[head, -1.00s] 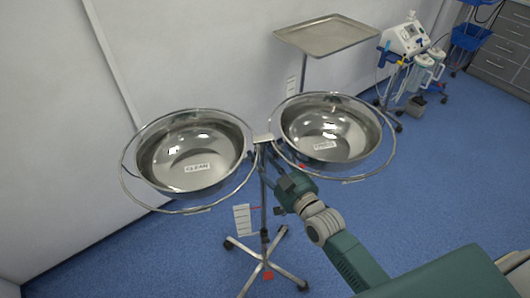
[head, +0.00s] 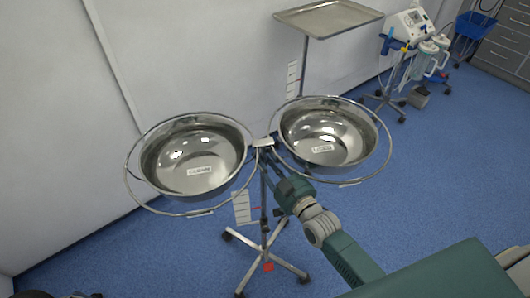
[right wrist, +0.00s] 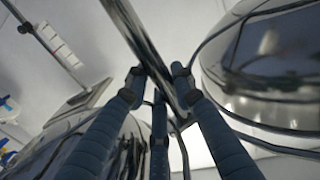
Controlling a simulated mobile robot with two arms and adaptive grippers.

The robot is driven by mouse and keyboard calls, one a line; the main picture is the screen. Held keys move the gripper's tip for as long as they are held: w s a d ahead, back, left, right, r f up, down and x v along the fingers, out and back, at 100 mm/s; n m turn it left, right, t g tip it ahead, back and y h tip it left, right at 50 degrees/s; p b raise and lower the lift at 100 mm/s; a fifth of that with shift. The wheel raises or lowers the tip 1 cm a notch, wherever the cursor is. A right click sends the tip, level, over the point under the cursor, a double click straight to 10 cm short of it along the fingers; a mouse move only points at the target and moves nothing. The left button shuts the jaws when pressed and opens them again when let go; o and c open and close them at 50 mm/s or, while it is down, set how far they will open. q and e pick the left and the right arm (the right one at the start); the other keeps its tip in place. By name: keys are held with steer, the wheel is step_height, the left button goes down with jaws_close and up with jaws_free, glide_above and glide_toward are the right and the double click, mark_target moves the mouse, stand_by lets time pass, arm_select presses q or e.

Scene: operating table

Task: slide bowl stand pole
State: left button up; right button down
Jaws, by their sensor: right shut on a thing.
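The bowl stand has a thin metal pole (head: 264,205) that rises from a wheeled cross base (head: 266,262). Two steel bowls sit in ring holders at its top, the left bowl (head: 196,160) and the right bowl (head: 327,138), each with a label whose text is blurred. My right gripper (head: 272,176) is at the pole just below the bowls. In the right wrist view its fingers (right wrist: 158,82) close around the shiny pole (right wrist: 143,40), with bowl undersides on both sides. The gripper partly hides the upper pole. My left gripper is not in view.
A steel tray on a stand (head: 330,17) is behind the right bowl. A white machine on a wheeled stand (head: 409,24) is at the back right, near grey drawers (head: 505,52). A white wall is close behind the left bowl. Blue floor (head: 440,170) is open to the right.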

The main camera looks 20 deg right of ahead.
steer(key=shift+f, duration=0.15)
steer(key=c, duration=1.4)
jaws_free()
steer(key=v, duration=1.2)
